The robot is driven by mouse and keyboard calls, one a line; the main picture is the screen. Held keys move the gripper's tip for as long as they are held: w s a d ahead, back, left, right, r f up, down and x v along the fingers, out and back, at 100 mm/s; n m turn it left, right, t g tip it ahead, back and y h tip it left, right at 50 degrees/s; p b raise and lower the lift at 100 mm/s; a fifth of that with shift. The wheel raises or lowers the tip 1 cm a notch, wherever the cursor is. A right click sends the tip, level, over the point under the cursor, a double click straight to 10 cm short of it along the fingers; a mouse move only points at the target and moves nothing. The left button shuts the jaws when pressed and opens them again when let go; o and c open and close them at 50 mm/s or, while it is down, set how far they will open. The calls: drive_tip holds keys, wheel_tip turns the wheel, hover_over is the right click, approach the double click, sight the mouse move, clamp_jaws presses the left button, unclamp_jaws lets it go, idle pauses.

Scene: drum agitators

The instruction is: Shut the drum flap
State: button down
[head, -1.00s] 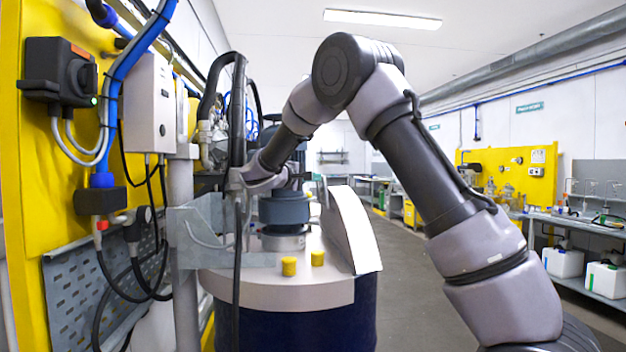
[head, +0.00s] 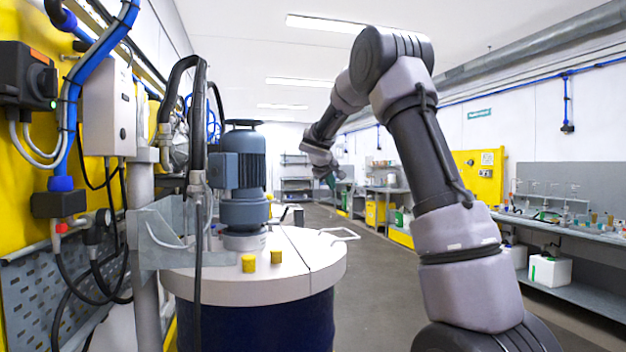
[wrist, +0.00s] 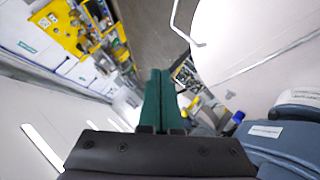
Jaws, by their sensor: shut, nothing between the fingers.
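The dark blue drum (head: 262,325) has a pale lid (head: 228,286). Its flap (head: 322,263) lies flat, level with the lid, with a thin seam between them. A pale wire handle (head: 342,235) stands at the flap's right edge and also shows in the wrist view (wrist: 178,22). My gripper (head: 331,181) is beyond the drum, above lid height and clear of the flap. Its green fingers are shut with nothing between them (wrist: 160,85). The wrist view shows the pale drum top (wrist: 245,45) to the right of the fingers, apart from them.
A blue-grey agitator motor (head: 240,165) stands on the lid, behind two yellow caps (head: 249,263). A grey bracket post, hoses and a yellow panel (head: 25,185) crowd the left. Open floor (head: 385,285) lies right of the drum, before a bench (head: 570,230).

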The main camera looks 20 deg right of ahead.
drive_tip(key=d+f+m+y, duration=0.1)
drive_tip(key=d+f+y, duration=0.2)
drive_tip(key=d+f, duration=0.3)
drive_tip(key=d+f+m+y, duration=0.2)
drive_tip(key=d+f, duration=0.4)
drive_tip(key=f, duration=0.6)
drive_tip(key=shift+d+m+y, duration=0.3)
drive_tip(key=shift+d+y, duration=0.1)
drive_tip(key=shift+y, duration=0.5)
drive_tip(key=shift+s+f, duration=0.1)
drive_tip(key=shift+s, duration=0.05)
